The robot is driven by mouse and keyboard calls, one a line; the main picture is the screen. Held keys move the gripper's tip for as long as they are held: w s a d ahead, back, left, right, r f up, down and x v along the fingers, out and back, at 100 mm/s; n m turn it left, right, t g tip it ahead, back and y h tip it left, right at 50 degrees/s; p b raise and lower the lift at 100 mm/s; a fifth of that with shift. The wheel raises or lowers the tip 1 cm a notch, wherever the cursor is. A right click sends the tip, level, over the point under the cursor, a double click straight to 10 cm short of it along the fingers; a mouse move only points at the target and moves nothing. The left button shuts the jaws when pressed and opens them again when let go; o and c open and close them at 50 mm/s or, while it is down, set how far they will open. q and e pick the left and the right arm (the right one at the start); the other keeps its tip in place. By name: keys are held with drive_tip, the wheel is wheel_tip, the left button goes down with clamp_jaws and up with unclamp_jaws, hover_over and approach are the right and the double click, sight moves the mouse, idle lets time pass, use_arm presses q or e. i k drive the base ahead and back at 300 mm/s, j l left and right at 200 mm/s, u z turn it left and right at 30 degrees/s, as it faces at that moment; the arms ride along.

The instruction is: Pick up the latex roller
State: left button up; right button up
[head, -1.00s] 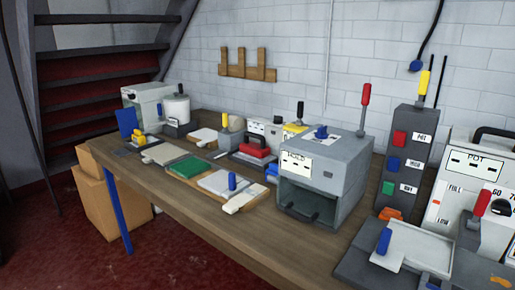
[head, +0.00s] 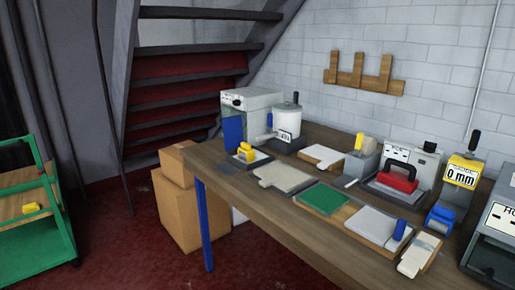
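No object in the head view is clearly recognisable as the latex roller. A small yellow-handled tool (head: 246,152) sits on a dark flat tray (head: 240,163) near the table's left end. I cannot tell whether either one is the roller. Neither of my grippers is in view.
A green cart (head: 62,237) is at far left, with red floor between.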

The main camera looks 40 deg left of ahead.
sight(246, 152)
drive_tip(key=j+z, duration=0.3)
drive_tip(key=j, duration=0.75)
drive_tip(key=k+j+z, duration=0.1)
drive_tip(key=j+z, duration=0.2)
drive_tip(key=j, duration=0.75)
drive_tip(key=j+z, duration=0.1)
drive_tip(key=j, duration=0.5)
drive_tip(key=k+j, duration=0.1)
drive_tip(key=j, duration=0.45)
drive_tip(key=j+z, duration=0.15)
drive_tip(key=j, duration=0.45)
drive_tip(key=k, duration=0.05)
